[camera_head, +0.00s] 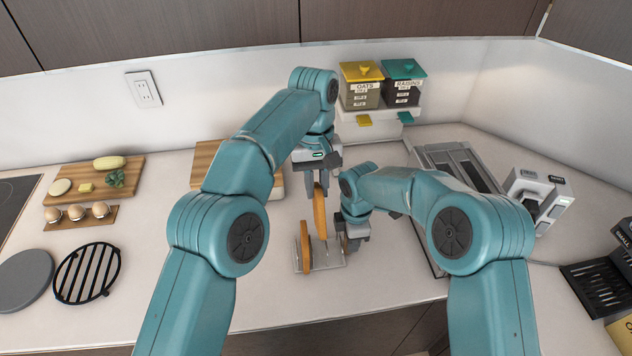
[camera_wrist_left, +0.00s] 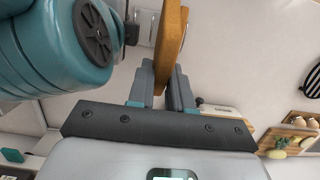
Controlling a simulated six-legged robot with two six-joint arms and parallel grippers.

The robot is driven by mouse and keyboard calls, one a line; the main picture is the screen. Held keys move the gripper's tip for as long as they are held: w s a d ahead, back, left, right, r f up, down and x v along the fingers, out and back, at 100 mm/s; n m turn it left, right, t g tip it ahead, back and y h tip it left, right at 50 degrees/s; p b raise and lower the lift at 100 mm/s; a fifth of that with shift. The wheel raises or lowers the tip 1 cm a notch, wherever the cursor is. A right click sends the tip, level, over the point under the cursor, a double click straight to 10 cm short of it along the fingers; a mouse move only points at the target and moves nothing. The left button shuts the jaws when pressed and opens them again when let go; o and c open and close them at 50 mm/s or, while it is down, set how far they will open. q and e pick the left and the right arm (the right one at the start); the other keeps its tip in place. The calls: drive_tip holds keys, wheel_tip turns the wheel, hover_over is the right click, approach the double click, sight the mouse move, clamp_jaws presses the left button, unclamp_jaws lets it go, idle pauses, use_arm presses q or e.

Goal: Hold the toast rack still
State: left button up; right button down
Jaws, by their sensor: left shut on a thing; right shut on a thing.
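The wire toast rack (camera_head: 328,262) stands on the counter near its front edge, with one brown toast slice (camera_head: 306,246) upright at its left side. My left gripper (camera_head: 319,187) is shut on a second toast slice (camera_head: 320,214), held upright just above or at the rack. In the left wrist view this slice (camera_wrist_left: 169,45) sits between the two fingers (camera_wrist_left: 164,88). My right gripper (camera_head: 343,239) is shut on the rack at its right end; its fingertips are partly hidden. Part of the rack (camera_wrist_left: 146,24) shows beyond the slice in the left wrist view.
A board with food (camera_head: 130,170), an egg holder (camera_head: 72,224) and a black round grate (camera_head: 88,270) lie at left. A wooden board (camera_head: 205,160) is behind my left arm. Oats and raisins bins (camera_head: 362,92) hang behind. A grey appliance (camera_head: 460,165) stands right.

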sight(316, 207)
use_arm(q)
drive_tip(key=shift+f, duration=3.75)
drive_tip(key=o, duration=0.9)
drive_tip(key=shift+c, duration=0.2)
drive_tip(key=r, duration=0.3)
drive_tip(key=w+r, duration=0.1)
drive_tip(key=r, duration=0.2)
drive_tip(key=shift+w+a, duration=0.1)
drive_tip(key=shift+r, duration=0.7)
